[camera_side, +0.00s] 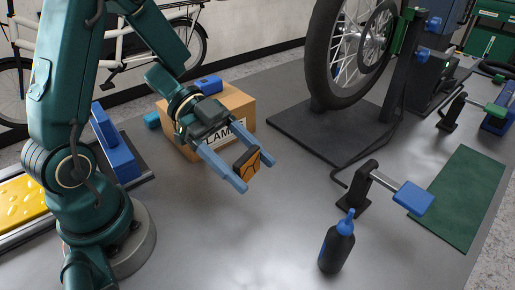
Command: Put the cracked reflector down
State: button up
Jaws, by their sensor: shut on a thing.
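The cracked reflector (246,165) is a small orange block with dark lines across its face and a dark edge. My gripper (243,172) has blue fingers and is shut on the reflector. It holds the reflector over the grey bench, in front of a cardboard box (184,139) with a label whose visible letters read "LAM". I cannot tell exactly how high the reflector is above the bench. The fingers hide part of its sides.
A dark bottle with a blue cap (337,244) stands at the front. A blue-ended clamp (407,197) and a green mat (460,197) are to the right. A wheel stand (330,135) is behind. A yellow-filled tray (22,203) is at left. The middle bench is clear.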

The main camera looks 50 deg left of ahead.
aim_at(288, 190)
jog(key=w+n+t+y, duration=0.3)
jog(key=w+n+t, duration=0.3)
jog(key=w, duration=0.4)
jog(key=shift+w+d+f, duration=0.1)
jog(key=shift+f, duration=2.45)
jog(key=shift+d+f, duration=0.1)
jog(key=shift+f, duration=2.4)
jog(key=shift+f, duration=0.2)
jog(key=o, duration=1.2)
jog(key=shift+o, duration=0.2)
